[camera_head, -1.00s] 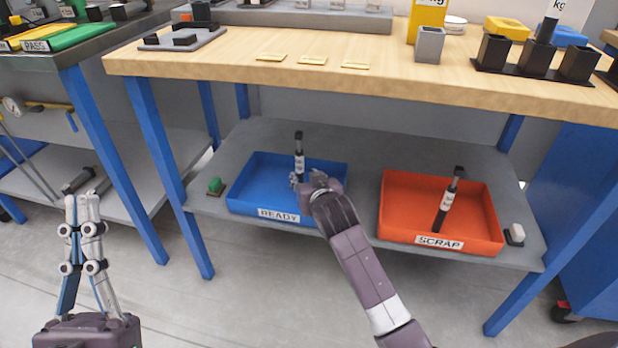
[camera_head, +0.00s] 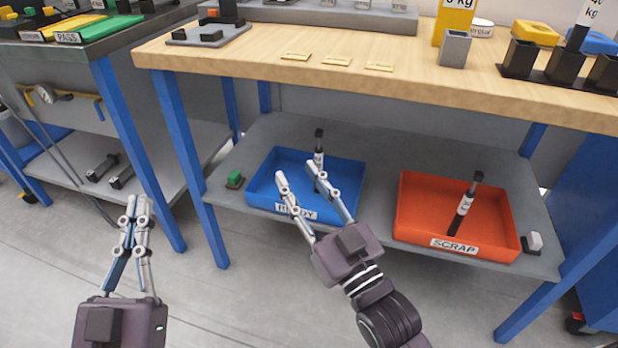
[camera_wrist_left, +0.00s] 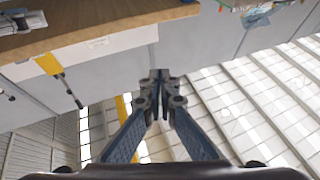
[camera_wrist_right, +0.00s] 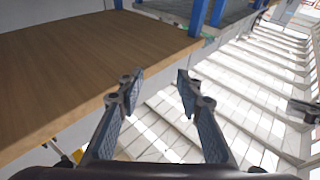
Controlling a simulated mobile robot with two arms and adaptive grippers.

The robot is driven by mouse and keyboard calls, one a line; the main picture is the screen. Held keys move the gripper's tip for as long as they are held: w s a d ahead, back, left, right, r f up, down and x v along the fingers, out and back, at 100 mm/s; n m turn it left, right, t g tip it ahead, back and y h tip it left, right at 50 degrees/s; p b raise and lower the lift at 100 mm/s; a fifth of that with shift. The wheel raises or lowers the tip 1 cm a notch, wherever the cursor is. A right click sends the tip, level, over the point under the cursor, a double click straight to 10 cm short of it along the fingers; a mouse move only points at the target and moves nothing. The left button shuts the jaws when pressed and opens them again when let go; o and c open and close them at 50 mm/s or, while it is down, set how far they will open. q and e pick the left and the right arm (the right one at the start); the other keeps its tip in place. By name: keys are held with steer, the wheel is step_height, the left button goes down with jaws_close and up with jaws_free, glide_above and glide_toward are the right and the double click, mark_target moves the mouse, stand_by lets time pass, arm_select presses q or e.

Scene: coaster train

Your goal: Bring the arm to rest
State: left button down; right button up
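My right gripper (camera_head: 298,172) is open and empty in front of the blue READY tray (camera_head: 262,192), with its fingers over the tray's front in the head view. Its parted fingers also show in the right wrist view (camera_wrist_right: 158,82), with nothing between them. My left gripper (camera_head: 138,203) is at the lower left of the head view, its fingers drawn together and empty. In the left wrist view its fingertips (camera_wrist_left: 158,76) meet. A black-and-white labelled piece (camera_head: 319,147) stands in the READY tray, partly hidden by a right finger.
A red SCRAP tray (camera_head: 410,185) on the same grey shelf (camera_head: 380,150) holds another labelled piece (camera_head: 463,208), leaning. The wooden bench top (camera_head: 290,75) is above the shelf. Blue table legs (camera_head: 190,150) flank it. The floor in front is clear.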

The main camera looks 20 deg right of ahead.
steer(key=s+r+t, duration=0.1)
steer(key=s+r, duration=0.3)
steer(key=s, duration=0.1)
steer(key=shift+a+r+t+y, duration=0.15)
steer(key=shift+r+t+y, duration=0.15)
steer(key=shift+r+y, duration=0.1)
arm_select(q)
steer(key=shift+w, duration=0.1)
arm_select(e)
steer(key=shift+w+f, duration=0.1)
